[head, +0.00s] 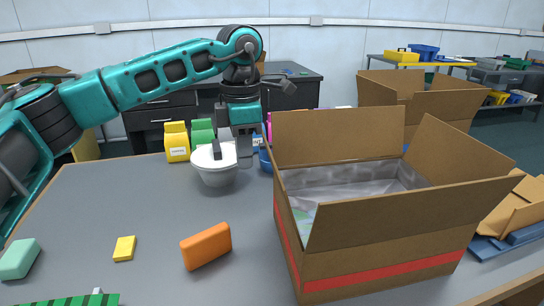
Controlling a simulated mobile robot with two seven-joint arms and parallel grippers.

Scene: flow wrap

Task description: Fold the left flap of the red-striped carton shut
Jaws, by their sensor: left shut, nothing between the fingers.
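The red-striped carton (380,275) stands on the right of the grey table, open at the top, with clear wrapping inside. Its back flap (338,137) stands up. Its right flap (460,150) spreads outward, and its front flap (410,210) slants up over the front edge. I cannot make out the left flap along the left edge; it may be edge-on or hidden. My left gripper (243,160) points down, shut and empty, left of the back flap and apart from the carton as it appears. My right gripper is not in view.
A white bowl (215,178) sits by my left gripper. Yellow (177,141) and green (202,132) packs stand behind. An orange block (206,246), yellow block (124,248) and mint block (19,258) lie in front. Another open carton (385,88) is behind. The table's left middle is clear.

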